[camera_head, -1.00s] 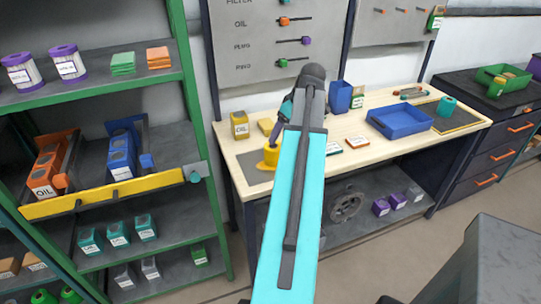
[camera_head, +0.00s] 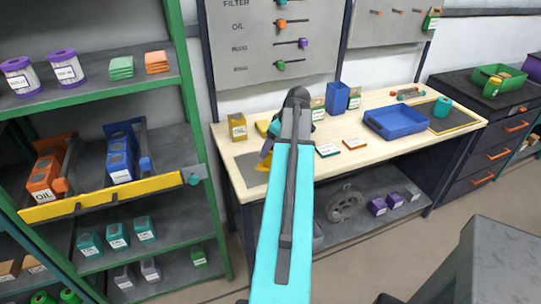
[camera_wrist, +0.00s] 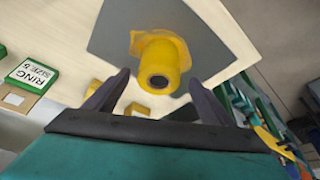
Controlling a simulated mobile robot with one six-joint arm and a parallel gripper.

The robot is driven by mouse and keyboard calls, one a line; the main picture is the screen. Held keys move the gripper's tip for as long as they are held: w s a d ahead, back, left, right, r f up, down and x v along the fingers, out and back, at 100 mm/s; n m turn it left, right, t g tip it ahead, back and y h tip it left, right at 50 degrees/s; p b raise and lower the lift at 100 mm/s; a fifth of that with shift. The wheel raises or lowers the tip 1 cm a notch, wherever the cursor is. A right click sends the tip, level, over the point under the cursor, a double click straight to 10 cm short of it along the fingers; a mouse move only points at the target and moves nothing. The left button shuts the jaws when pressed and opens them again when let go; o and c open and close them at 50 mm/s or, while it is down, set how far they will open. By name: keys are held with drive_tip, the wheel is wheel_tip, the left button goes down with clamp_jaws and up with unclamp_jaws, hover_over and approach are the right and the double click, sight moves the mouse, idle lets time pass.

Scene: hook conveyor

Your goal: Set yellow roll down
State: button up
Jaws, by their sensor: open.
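The yellow roll (camera_wrist: 160,62) has a wider flange and a dark hole in the end facing the wrist camera. In the wrist view it appears to rest on the grey mat (camera_wrist: 115,40), flange towards the mat. My gripper (camera_wrist: 160,78) is open, with one dark finger on each side of the roll and gaps visible. In the head view my arm hides most of the roll; a yellow part (camera_head: 263,163) shows beside my gripper (camera_head: 267,149) over the mat (camera_head: 247,171) at the bench's left end.
The wooden bench (camera_head: 350,130) also holds a yellow box (camera_head: 237,126), small flat labelled boxes (camera_head: 328,150), a blue bin (camera_head: 354,95) and a blue tray (camera_head: 397,122). A green shelf rack (camera_head: 193,120) stands to the left. A grey block (camera_head: 490,255) is at lower right.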

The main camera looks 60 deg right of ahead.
drive_tip(key=shift+w+f, duration=0.2)
drive_tip(key=shift+f, duration=0.25)
drive_tip(key=shift+f, duration=0.1)
drive_tip(key=shift+p+x, duration=1.2)
drive_tip(key=shift+x, duration=1.35)
drive_tip(key=shift+s+d, duration=0.1)
drive_tip(key=c, duration=1.4)
drive_tip(key=shift+r+b, duration=0.9)
drive_tip(key=shift+r, duration=0.85)
drive_tip(key=s+a+b, duration=0.1)
drive_tip(key=s, duration=0.3)
drive_tip(key=s+a+r+b, duration=0.1)
drive_tip(key=s+a, duration=0.1)
drive_tip(key=s, duration=0.3)
drive_tip(key=s+a+b, duration=0.1)
drive_tip(key=s+b, duration=0.1)
drive_tip(key=s, duration=0.2)
drive_tip(key=shift+s+a+r, duration=0.15)
drive_tip(key=shift+s+a, duration=0.15)
drive_tip(key=shift+s+a+r, duration=0.15)
drive_tip(key=shift+s+a, duration=0.05)
drive_tip(key=shift+s, duration=0.6)
